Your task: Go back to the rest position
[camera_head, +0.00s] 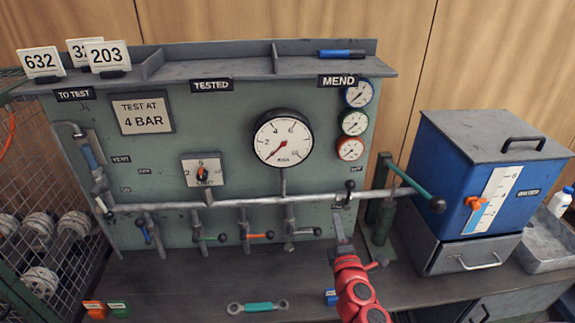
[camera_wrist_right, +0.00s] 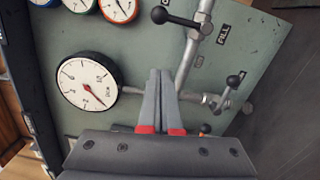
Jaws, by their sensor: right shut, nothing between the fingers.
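My right gripper (camera_head: 340,222), on its red arm, is in front of the lower right of the green test panel (camera_head: 130,182), near the right end of the horizontal pipe (camera_head: 265,202). In the right wrist view its grey fingers (camera_wrist_right: 161,75) are together with nothing between them. They overlap the pipe in that view; I cannot tell whether they touch it. A black-knobbed lever (camera_wrist_right: 178,17) is close to the fingertips. My left gripper is not in view.
A large gauge (camera_head: 283,138) and small valves with coloured handles (camera_head: 210,238) are on the panel. A blue water tank (camera_head: 485,185) with a green-handled pump lever (camera_head: 415,184) stands right. A double-ended wrench (camera_head: 258,307) lies on the bench. A wire cage (camera_head: 40,220) is left.

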